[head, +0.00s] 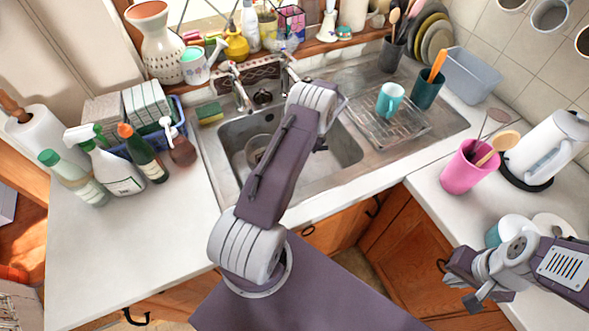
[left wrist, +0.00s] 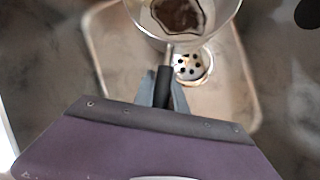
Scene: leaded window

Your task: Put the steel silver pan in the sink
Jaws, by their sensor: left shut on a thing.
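The steel silver pan (head: 257,148) shows in the head view within the left part of the sink basin, partly hidden by my left arm. In the left wrist view the pan (left wrist: 183,34) is at the top, cut off by the frame edge, with its dark handle (left wrist: 163,86) pointing toward me. The sink (head: 345,150) lies below the pan. I cannot tell whether the pan touches its bottom. My right gripper (head: 464,285) appears open and empty at the lower right.
A drain (left wrist: 193,66) shows beside the pan. A wire rack (head: 398,128) with a teal mug (head: 390,99) stands on the right drainboard. The faucet (head: 238,86) rises behind the basin.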

